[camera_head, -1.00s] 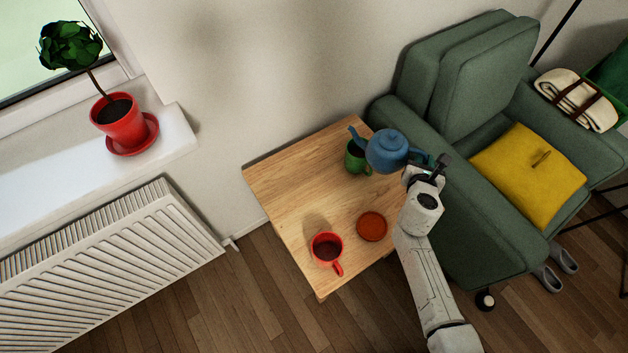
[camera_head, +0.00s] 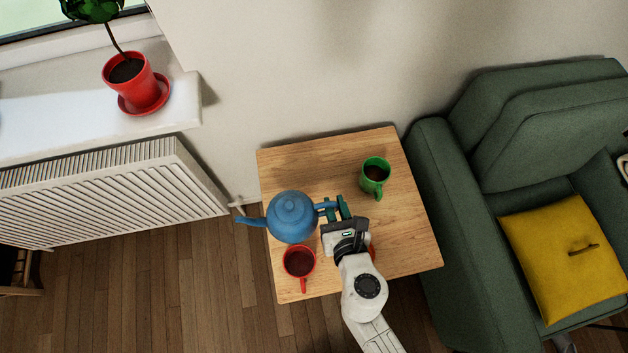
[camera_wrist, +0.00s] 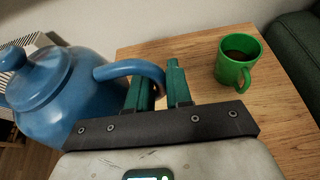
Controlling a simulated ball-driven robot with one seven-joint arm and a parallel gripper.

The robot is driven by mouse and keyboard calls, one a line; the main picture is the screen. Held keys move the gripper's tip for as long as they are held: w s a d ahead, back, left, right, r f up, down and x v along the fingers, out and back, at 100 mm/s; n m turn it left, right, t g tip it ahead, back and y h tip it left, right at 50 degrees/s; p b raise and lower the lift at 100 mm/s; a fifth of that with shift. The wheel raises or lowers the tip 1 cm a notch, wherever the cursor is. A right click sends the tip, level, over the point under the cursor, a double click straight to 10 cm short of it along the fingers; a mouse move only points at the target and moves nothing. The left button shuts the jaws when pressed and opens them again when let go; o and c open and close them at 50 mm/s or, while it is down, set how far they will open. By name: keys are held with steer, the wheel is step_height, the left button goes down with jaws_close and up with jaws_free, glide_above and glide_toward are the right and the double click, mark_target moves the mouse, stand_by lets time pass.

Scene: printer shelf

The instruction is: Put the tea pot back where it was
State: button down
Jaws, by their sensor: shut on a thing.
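The blue tea pot (camera_head: 291,217) is held above the left part of the wooden table, with its spout pointing left past the table's edge. My gripper (camera_head: 338,207) is shut on its handle, on the pot's right side. In the wrist view the pot (camera_wrist: 60,98) fills the left, and the green fingers (camera_wrist: 157,85) close around the handle. The pot looks roughly upright. A red round coaster or dish (camera_head: 373,251) is mostly hidden behind my gripper.
The wooden table (camera_head: 410,235) carries a green mug (camera_head: 374,178) at the back right and a red mug (camera_head: 299,262) just in front of the pot, both with dark liquid. A radiator (camera_head: 110,195) is left, a green armchair (camera_head: 450,190) right. The table's right side is clear.

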steer(key=shift+w+a+f+b, duration=0.3)
steer(key=shift+w+f+b, duration=1.45)
steer(key=shift+w+f, duration=0.45)
steer(key=shift+w+a+f+b, duration=0.25)
steer(key=shift+w+f+b, duration=1.45)
steer(key=shift+w+f, duration=0.55)
steer(key=shift+w+a+f+b, duration=0.3)
steer(key=shift+w+f+b, duration=1.55)
steer(key=shift+w, duration=0.65)
steer(key=shift+f, duration=0.1)
steer(key=shift+f, duration=0.15)
steer(key=c, duration=1)
jaws_free()
steer(key=shift+s, duration=0.1)
steer(key=shift+c, duration=0.2)
